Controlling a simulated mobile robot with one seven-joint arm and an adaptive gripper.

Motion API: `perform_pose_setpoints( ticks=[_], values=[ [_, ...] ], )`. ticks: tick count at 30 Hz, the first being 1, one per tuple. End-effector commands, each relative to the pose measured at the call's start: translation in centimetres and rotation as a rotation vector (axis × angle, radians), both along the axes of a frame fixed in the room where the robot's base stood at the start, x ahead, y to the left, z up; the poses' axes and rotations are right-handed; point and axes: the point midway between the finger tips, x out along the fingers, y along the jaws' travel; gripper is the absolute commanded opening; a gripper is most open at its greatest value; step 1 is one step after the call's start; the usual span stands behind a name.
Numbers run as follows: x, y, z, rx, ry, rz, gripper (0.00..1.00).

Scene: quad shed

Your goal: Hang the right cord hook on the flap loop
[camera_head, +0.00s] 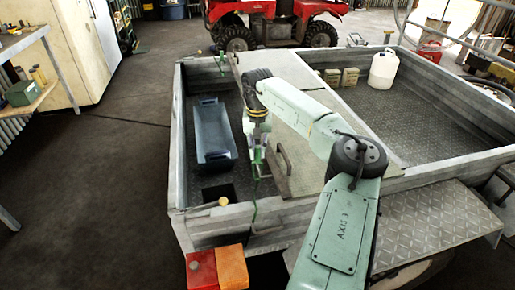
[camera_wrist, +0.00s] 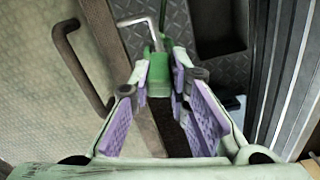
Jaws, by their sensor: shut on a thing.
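My gripper (camera_wrist: 163,78) has its purple-padded fingers closed around the green body of the cord hook (camera_wrist: 183,72). The hook's bent grey metal end sticks out beyond the fingertips, above the trailer floor. In the head view my gripper (camera_head: 260,160) hangs over the left bay, beside the pale flap panel, and the hook there is too small to make out clearly. The flap loop, a dark U-shaped bar (camera_wrist: 82,62), stands on the flap left of the hook, apart from it. It also shows in the head view (camera_head: 285,160), just right of my gripper.
A blue-grey tray (camera_head: 214,132) lies in the left bay. A green cord (camera_head: 254,210) runs at the trailer's front wall (camera_head: 240,222), near a yellow knob (camera_head: 223,201). A white jug (camera_head: 384,68) and small boxes stand in the right bay, whose middle is clear.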

Motion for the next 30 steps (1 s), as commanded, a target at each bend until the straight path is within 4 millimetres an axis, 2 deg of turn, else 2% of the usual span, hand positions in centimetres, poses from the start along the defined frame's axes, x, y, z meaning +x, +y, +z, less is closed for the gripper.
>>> perform_pose_setpoints(
  ticks=[18, 19, 30],
  values=[
    [0.0, 0.0, -1.6, 0.000, 0.000, 0.000, 0.00],
    [0.0, 0.0, -1.6, 0.000, 0.000, 0.000, 0.17],
    [0.0, 0.0, -1.5, 0.000, 0.000, 0.000, 0.40]
  ],
)
